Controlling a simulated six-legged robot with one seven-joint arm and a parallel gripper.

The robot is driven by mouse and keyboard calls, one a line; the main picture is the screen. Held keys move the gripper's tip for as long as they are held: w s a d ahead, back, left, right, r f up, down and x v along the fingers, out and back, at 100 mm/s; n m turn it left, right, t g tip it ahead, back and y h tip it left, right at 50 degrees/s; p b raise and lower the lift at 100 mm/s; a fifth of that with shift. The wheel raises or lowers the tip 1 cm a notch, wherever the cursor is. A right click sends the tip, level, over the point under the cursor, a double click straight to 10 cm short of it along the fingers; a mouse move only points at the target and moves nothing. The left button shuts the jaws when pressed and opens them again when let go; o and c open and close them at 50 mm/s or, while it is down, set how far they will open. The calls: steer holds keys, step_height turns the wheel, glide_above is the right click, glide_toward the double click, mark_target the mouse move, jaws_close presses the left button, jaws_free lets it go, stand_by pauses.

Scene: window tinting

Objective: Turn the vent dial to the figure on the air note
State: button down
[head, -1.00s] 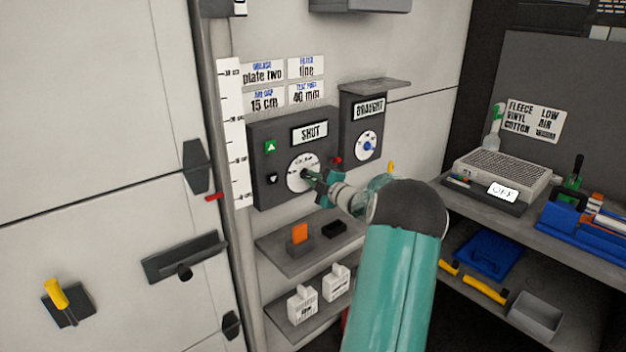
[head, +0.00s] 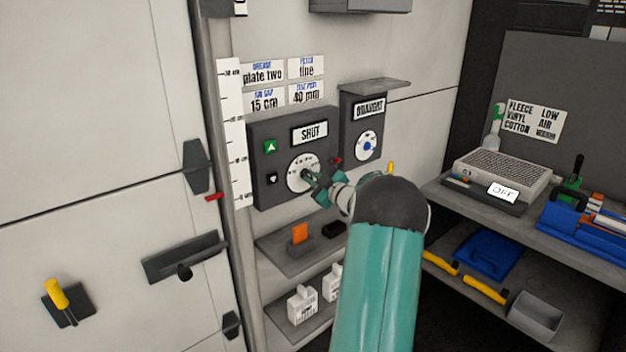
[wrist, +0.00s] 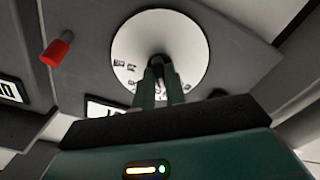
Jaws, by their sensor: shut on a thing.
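The vent dial (head: 293,183) is a white round face with small dark marks on a dark grey wall box (head: 262,190). Its dark knob (wrist: 156,64) shows in the wrist view, between my gripper's fingers. My gripper (head: 312,180) is shut on this knob, and its fingers cover part of the face. The marks are too small to read, and I cannot tell where the dial points. The air note (head: 264,100) is a white card above the box that reads "15 cm". The box's display (head: 310,132) reads SHUT.
A second box (head: 350,110) labelled DRAUGHT, with a blue-knobbed dial (head: 367,146), is close on the right. A red knob (head: 336,160) sticks out beside my gripper. A shelf (head: 280,258) with an orange block (head: 300,233) is below. A white ruler (head: 232,135) stands left.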

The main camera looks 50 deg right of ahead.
steer(key=shift+m, duration=1.2)
steer(key=c, duration=1.4)
jaws_free()
steer(key=shift+c, duration=0.2)
steer(key=v, duration=1.3)
steer(key=shift+s, duration=0.4)
steer(key=shift+s, duration=0.1)
